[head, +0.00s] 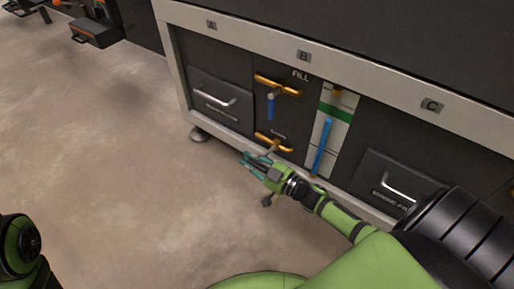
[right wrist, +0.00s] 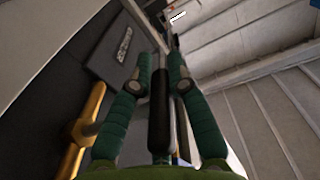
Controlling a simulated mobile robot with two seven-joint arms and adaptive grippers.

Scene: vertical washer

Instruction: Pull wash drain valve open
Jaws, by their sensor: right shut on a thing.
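The washer front has two valves on yellow pipes under the B label. The upper one, below the word FILL, has a blue handle (head: 270,106) hanging down. The lower valve's yellow pipe (head: 275,143) sits under a small label I cannot read; it also shows in the right wrist view (right wrist: 84,135). My right gripper (head: 256,163) is at this lower valve. In the right wrist view its teal fingers (right wrist: 159,85) are on both sides of a dark, long handle (right wrist: 160,110), shut on it. The gripper hides most of this handle in the head view. My left gripper is out of view.
A blue-and-white gauge tube (head: 323,148) stands right of the valves. Drawers with silver handles lie on either side, the left one (head: 220,98) and the right one (head: 395,185). A washer foot (head: 199,134) rests on the floor. The floor (head: 110,170) in front is clear.

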